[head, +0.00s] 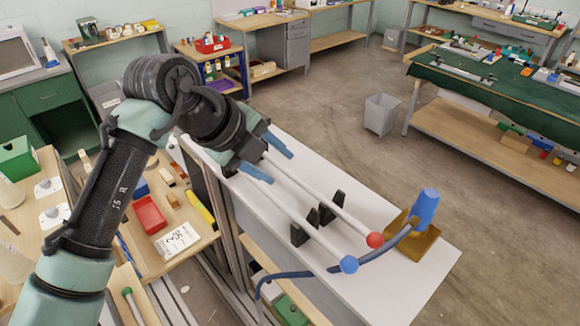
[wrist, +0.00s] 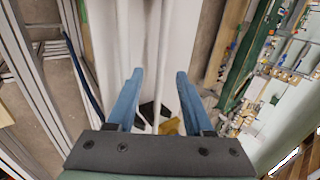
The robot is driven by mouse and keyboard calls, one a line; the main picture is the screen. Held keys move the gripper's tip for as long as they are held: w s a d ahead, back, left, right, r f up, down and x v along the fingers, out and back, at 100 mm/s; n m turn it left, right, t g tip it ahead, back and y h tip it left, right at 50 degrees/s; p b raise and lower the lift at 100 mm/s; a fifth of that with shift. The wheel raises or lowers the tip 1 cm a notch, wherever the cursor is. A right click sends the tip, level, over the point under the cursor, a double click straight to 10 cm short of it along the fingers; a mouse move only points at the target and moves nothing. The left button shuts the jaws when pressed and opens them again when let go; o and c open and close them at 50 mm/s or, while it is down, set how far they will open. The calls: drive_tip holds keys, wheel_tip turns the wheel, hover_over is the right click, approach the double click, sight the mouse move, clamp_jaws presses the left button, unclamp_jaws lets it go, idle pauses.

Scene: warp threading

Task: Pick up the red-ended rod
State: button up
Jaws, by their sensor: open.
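The red-ended rod, a thin white rod with a red ball end (head: 375,240), lies on the white tabletop (head: 400,283). A similar rod with a blue ball end (head: 349,264) lies roughly parallel on its left. Both rest at black notched stands (head: 303,231). My gripper (head: 268,159) is open and empty, above the far part of the rods. In the wrist view a white rod (wrist: 163,60), seemingly the red-ended one, runs between the blue fingers (wrist: 157,84). The other rod (wrist: 124,40) runs towards the left finger. The ball ends are hidden there.
A blue upright cylinder (head: 425,207) on an ochre base (head: 413,243) stands right of the red end. A blue hose (head: 330,268) curves from it past the ball ends and over the table's left edge. A wooden bench with a red tray (head: 149,214) lies left.

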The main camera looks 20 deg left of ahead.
sight(289, 173)
drive_tip(key=shift+p+x, duration=0.8)
drive_tip(key=shift+x, duration=1.1)
drive_tip(key=shift+d, duration=0.1)
clamp_jaws()
drive_tip(key=shift+r, duration=0.1)
